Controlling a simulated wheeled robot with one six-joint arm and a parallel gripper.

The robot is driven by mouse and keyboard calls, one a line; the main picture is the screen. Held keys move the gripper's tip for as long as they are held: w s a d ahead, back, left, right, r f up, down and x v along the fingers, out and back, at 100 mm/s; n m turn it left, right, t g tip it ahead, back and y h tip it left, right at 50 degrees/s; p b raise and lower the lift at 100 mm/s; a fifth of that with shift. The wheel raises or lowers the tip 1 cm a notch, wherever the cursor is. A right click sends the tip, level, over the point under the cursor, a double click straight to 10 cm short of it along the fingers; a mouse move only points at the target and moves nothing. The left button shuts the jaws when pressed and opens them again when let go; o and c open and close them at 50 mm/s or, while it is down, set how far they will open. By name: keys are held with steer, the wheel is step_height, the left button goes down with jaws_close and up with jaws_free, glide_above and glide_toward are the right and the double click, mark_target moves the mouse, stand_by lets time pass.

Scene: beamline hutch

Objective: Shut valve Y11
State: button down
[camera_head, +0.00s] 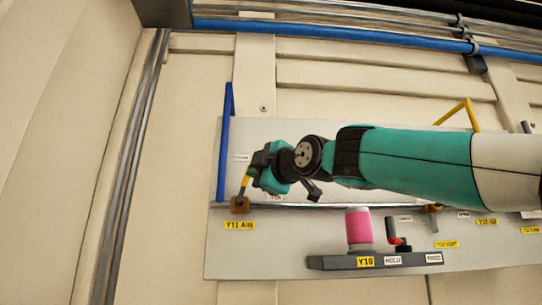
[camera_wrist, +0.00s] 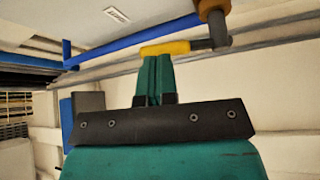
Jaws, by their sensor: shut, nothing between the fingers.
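Valve Y11, above its yellow "Y11 AIR" label (camera_head: 239,225), has a brass-coloured body (camera_head: 240,205) at the left end of a thin horizontal pipe. Its yellow-sleeved lever (camera_head: 245,183) points up and slightly right, steeply across that pipe. My gripper (camera_head: 252,173) is beside the lever's upper part, which it partly hides. In the wrist view, my shut teal fingers (camera_wrist: 155,80) end at the yellow sleeve (camera_wrist: 165,47); I cannot tell whether they touch it. The lever's grey stem (camera_wrist: 205,43) and the brass body (camera_wrist: 213,8) show to the right. Nothing is between the fingers.
A blue pipe (camera_head: 225,140) rises just left of the valve. A pink cylinder (camera_head: 358,226) and a red-handled valve (camera_head: 394,240) stand on a dark ledge (camera_head: 330,263) below my arm. A yellow lever (camera_head: 455,112) stands at upper right.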

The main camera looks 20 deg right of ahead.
steer(key=shift+w+a, duration=0.15)
steer(key=shift+w, duration=0.35)
steer(key=shift+r, duration=0.1)
steer(key=shift+w+a+r+n+g+p, duration=0.15)
steer(key=shift+a+n+g+p, duration=0.25)
steer(key=shift+a+n, duration=0.1)
steer(key=shift+w+a+r+n+g+p, duration=0.15)
steer(key=shift+a+n+g+p, duration=0.15)
steer(key=shift+a+n+g, duration=0.15)
steer(key=shift+d, duration=0.1)
